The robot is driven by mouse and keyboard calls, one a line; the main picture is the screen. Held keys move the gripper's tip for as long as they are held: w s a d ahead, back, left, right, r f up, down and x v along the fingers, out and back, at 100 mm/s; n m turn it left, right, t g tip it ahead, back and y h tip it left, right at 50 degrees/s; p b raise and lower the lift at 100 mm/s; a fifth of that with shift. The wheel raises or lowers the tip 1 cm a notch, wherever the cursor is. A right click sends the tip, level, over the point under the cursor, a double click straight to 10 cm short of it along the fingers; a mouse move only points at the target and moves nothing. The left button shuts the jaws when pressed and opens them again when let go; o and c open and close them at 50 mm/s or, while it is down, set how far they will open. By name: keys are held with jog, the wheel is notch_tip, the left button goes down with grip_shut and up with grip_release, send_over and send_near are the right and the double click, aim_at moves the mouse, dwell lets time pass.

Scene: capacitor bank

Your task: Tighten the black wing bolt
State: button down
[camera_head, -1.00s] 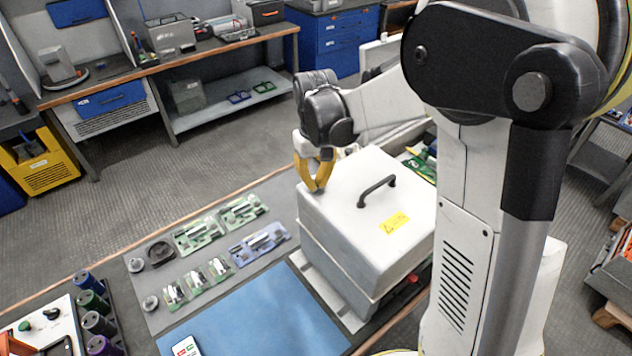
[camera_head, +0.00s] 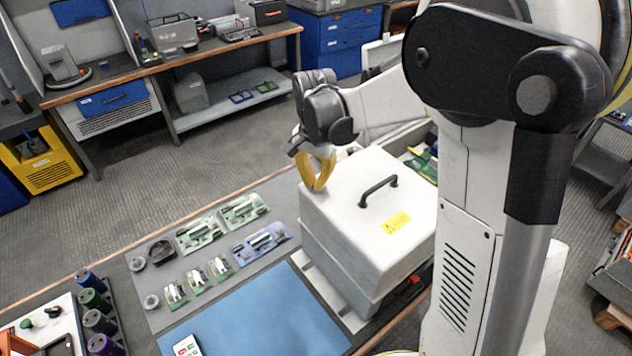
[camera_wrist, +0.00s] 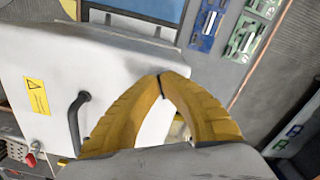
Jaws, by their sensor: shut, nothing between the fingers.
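My gripper (camera_head: 318,187) has yellow fingers. It points down at the far left corner of the white box lid (camera_head: 345,200). In the wrist view my gripper (camera_wrist: 161,76) has its fingertips together over the lid (camera_wrist: 60,60), with nothing held. I cannot make out the black wing bolt in either view. A small dark line shows at the fingertips, and I cannot tell whether it is part of the bolt or the gap between them. Whether the fingertips touch the lid is also unclear.
The lid carries a black handle (camera_head: 378,191) and a yellow warning label (camera_head: 396,223). Green and blue circuit boards (camera_head: 262,240) lie left of the box on the bench. A blue mat (camera_head: 265,315) is in front. Several coloured cylinders (camera_head: 93,300) stand at lower left.

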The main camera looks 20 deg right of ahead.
jog(key=m, duration=0.4)
jog(key=shift+w+a+m, duration=0.15)
jog(key=shift+m, duration=0.25)
dwell(0.4)
jog(key=c, duration=1.6)
grip_release()
notch_tip(320, 180, up, 12)
jog(key=shift+r, duration=0.1)
jog(key=s+f+n+t+b, duration=0.2)
jog(key=s+n, duration=0.2)
jog(key=s, duration=0.2)
jog(key=s+f+n+t+b, duration=0.2)
jog(key=s+f+n, duration=0.1)
jog(key=s+n, duration=0.2)
jog(key=s+f+n+t+b, duration=0.3)
jog(key=s+n, duration=0.2)
jog(key=s, duration=0.2)
jog(key=shift+s+d+f, duration=0.15)
jog(key=shift+s+d, duration=0.1)
jog(key=shift+d, duration=0.1)
